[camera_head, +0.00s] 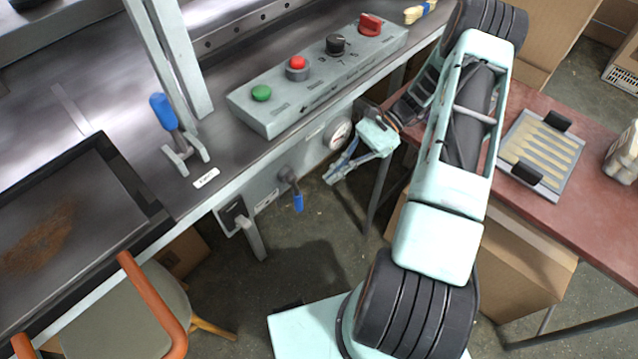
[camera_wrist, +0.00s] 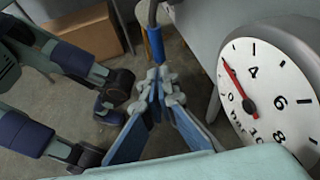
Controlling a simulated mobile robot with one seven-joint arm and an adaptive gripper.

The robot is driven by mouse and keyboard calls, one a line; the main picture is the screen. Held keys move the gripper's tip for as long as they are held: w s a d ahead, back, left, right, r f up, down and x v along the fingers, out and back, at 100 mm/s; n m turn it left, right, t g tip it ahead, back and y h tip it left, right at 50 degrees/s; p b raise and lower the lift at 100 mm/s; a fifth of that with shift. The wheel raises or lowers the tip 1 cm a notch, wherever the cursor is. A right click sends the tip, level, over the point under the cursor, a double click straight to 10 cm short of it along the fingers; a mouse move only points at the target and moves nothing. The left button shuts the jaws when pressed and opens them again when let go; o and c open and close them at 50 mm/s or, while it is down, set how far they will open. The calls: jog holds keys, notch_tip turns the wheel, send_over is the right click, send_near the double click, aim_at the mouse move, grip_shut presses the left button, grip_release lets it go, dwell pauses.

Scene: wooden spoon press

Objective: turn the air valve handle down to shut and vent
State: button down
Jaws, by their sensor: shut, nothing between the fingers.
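The air valve handle has a blue grip (camera_head: 298,202) on a dark stem, on the front panel below the bench edge. In the head view it points downward in the picture. The blue grip (camera_wrist: 156,44) also shows in the wrist view, just beyond my fingertips. My gripper (camera_head: 329,179) is shut and empty, to the right of the handle with a small gap in the head view. In the wrist view the fingertips (camera_wrist: 157,84) meet near the grip's lower end; I cannot tell whether they touch it.
A pressure gauge (camera_wrist: 263,96) with a red needle sits close on the right. A black switch (camera_head: 234,212) is on the panel at left. Above are a button box (camera_head: 315,85) and a blue clamp lever (camera_head: 163,112). A red table (camera_head: 560,215) stands right. Open floor lies below the handle.

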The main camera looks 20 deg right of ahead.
jog(key=v, duration=0.4)
jog(key=shift+w+d+r, duration=0.1)
jog(key=shift+d, duration=0.1)
dwell(0.3)
